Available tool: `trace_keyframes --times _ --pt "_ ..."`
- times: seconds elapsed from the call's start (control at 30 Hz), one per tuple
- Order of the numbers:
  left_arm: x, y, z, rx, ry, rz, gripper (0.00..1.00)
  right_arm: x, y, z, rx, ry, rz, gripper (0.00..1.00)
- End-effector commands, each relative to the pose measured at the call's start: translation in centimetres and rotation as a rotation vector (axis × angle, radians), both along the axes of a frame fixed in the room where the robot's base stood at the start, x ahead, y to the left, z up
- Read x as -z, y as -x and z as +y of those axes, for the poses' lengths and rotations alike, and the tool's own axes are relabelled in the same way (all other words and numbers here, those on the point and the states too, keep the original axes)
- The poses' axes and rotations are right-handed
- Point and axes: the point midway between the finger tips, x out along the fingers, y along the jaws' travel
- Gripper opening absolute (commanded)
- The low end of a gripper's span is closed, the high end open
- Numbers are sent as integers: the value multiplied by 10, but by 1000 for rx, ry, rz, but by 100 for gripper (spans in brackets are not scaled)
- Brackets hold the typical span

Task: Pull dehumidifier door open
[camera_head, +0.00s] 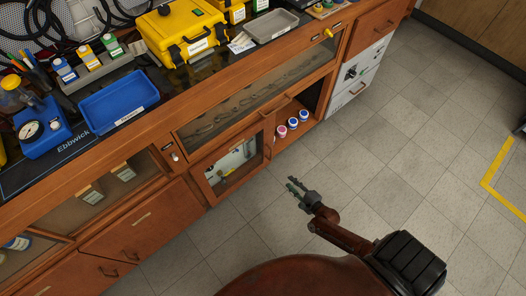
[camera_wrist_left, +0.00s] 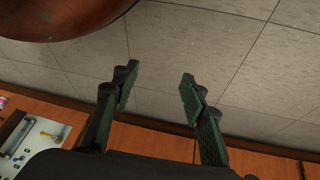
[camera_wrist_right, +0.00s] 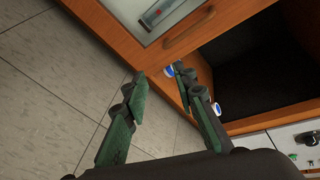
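The likely dehumidifier door is a low wood-framed glass door (camera_head: 208,187) in the bench front; no label is readable. A pale panel shows behind its glass. In the right wrist view its frame (camera_wrist_right: 113,52) and bar handle (camera_wrist_right: 189,28) are at the top, beside a dark open compartment. The door looks closed or nearly so. My right gripper (camera_head: 294,187) is open and empty, out in front of the bench and apart from the door; its fingers (camera_wrist_right: 161,76) show apart in its wrist view. My left gripper (camera_wrist_left: 158,78) is open and empty over floor tiles, outside the head view.
Bottles (camera_head: 293,123) stand in the open compartment right of the door. A glass-fronted panel (camera_head: 262,95) lies above it. The bench top holds a yellow case (camera_head: 180,32), a blue tray (camera_head: 118,102) and a grey tray (camera_head: 271,26). Tiled floor (camera_head: 385,140) is clear to the right.

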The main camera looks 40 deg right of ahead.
Motion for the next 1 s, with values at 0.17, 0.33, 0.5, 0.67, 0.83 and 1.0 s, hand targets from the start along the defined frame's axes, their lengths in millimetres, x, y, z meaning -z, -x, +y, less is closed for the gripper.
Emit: trace_keyframes --times 0.17,0.33,0.5,0.67,0.83,1.0 --pt "-2 -27 -20 -11 55 -52 40 -2 -61 -3 167 -494 -195 26" --pt "-22 -51 -31 -20 92 -100 40 -17 -95 -5 253 -872 -322 26" --pt "-37 -64 -35 -25 111 -129 40 -27 -110 -5 288 -1071 -380 26" --pt "-37 -67 -36 -23 111 -149 40 -32 -124 -7 292 -1113 -395 26" --pt "-25 -65 -33 -18 105 -188 40 -31 -150 -10 291 -1110 -394 26" --pt "-17 -64 -31 -9 100 -229 40 -31 -174 -13 292 -1108 -392 26"
